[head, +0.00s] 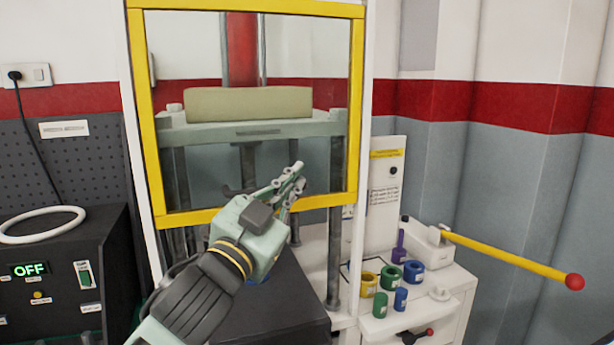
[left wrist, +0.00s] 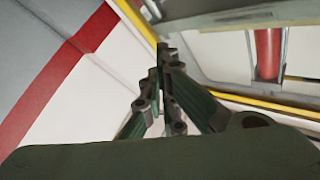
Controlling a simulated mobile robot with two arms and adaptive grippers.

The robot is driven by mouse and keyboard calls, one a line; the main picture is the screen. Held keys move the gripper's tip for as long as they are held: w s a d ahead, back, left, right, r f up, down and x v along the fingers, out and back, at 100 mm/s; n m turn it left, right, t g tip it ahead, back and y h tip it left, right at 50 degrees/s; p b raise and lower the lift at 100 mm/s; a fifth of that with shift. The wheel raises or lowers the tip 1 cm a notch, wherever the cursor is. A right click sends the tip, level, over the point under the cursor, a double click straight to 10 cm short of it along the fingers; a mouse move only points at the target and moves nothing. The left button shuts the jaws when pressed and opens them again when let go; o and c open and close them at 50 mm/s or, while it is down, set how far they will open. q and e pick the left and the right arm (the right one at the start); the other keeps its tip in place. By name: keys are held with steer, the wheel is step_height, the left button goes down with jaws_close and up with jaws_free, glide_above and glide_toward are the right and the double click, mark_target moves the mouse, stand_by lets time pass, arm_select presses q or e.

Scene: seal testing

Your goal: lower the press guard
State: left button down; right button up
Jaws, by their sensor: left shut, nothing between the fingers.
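The press guard is a clear pane in a yellow frame (head: 357,100), upright in front of the press. Its bottom bar hangs above the press's dark base (head: 290,315), with columns showing in the gap below. My left gripper (head: 298,168) is shut and empty. In the head view it overlaps the lower right part of the pane and hides part of the bottom bar. In the left wrist view the shut fingertips (left wrist: 164,48) appear close to the yellow frame (left wrist: 265,103); I cannot tell whether they touch. My right gripper is not in view.
A yellow lever with a red knob (head: 574,282) juts out at right. Several coloured rings and cylinders stand on a white bench (head: 440,300). A black control box (head: 60,260) reading OFF, with a white ring (head: 42,224) on top, stands at left.

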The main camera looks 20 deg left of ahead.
arm_select(q)
steer(key=p+x, duration=0.4)
steer(key=x, duration=0.6)
steer(key=f, duration=0.1)
steer(key=a+f, duration=0.1)
steer(key=f, duration=0.1)
steer(key=shift+a+f+p, duration=0.4)
step_height(320, 180, down, 26)
steer(key=b, duration=1.7)
steer(key=shift+f, duration=0.25)
steer(key=shift+r, duration=0.15)
